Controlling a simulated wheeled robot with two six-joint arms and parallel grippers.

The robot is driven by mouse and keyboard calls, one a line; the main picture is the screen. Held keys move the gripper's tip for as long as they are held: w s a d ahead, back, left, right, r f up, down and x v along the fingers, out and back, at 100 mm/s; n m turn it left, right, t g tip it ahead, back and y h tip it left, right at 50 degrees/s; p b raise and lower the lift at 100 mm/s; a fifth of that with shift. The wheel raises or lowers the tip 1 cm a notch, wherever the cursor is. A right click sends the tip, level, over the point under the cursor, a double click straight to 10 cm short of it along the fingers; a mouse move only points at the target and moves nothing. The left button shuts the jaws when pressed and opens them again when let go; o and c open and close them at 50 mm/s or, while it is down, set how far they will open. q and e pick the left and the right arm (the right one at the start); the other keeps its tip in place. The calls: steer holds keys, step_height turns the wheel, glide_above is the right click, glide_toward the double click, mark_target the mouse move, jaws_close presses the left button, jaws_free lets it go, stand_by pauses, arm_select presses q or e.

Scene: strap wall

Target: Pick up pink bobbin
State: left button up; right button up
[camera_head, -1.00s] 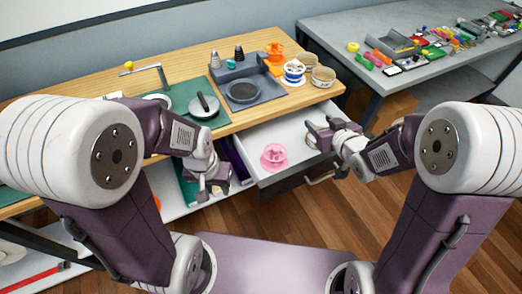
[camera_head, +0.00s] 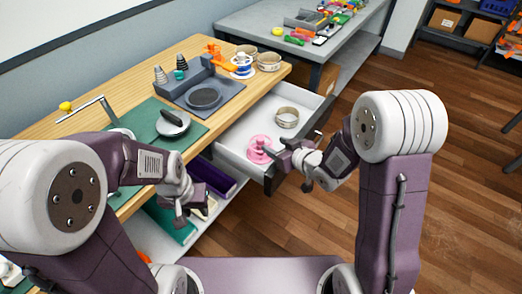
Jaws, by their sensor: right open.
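The pink bobbin (camera_head: 258,146) sits in the open white drawer (camera_head: 233,138) under the wooden workbench, near the drawer's front. My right gripper (camera_head: 274,154) is open, its fingertips close to the bobbin's right side. I cannot tell whether they touch it. My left gripper (camera_head: 181,212) hangs to the left of the drawer, over the lower shelf, apart from the bobbin. Its finger gap is too small to make out.
A round metal sieve (camera_head: 287,117) lies behind the bobbin in the drawer. The workbench (camera_head: 140,91) holds a green mat, a grey tray (camera_head: 213,104) and several small items. A grey table (camera_head: 277,41) with colourful parts stands behind.

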mark_target(262, 139)
steer(key=x, duration=0.3)
steer(key=shift+w+a+f, duration=0.15)
steer(key=shift+w+a, duration=0.05)
steer(key=shift+w, duration=0.05)
steer(key=b+x, duration=0.1)
steer(key=x, duration=0.4)
steer(key=shift+c, duration=0.3)
jaws_close()
steer(key=shift+s, duration=0.1)
stand_by(0.7)
